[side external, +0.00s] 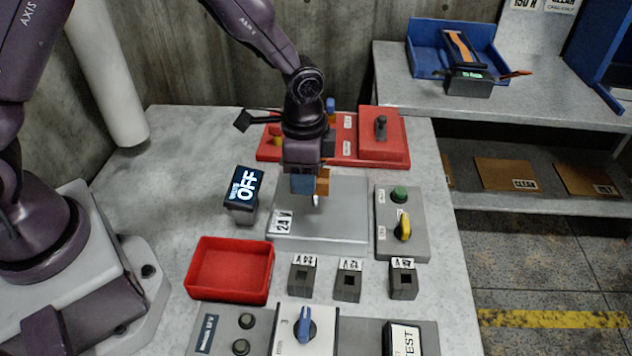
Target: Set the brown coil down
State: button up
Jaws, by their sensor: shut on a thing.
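My gripper (310,186) points down over the grey plate with the "24 V" label (345,222). It is shut on the brown coil (323,181), a small orange-brown piece at its fingertips. A blue part shows to the left of the coil and a small white tip below it. The coil appears to be above the plate; the fingers hide part of it, and I cannot tell the exact gap.
An open red tray (232,270) is in front left. Several dark socket blocks (348,280) stand in front of the plate. A display reading OFF (243,190) is left, a button box (402,222) right, a red fixture (383,142) behind. Bare table lies left.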

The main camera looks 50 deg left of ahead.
jog(key=s+a+r, duration=0.2)
jog(key=s+r, duration=0.5)
jog(key=s, duration=0.4)
jog(key=m, duration=1.8)
send_over(235, 271)
notch_tip(235, 271, down, 8)
jog(key=shift+f, duration=4.1)
jog(key=o, duration=1.1)
jog(key=shift+f, duration=0.1)
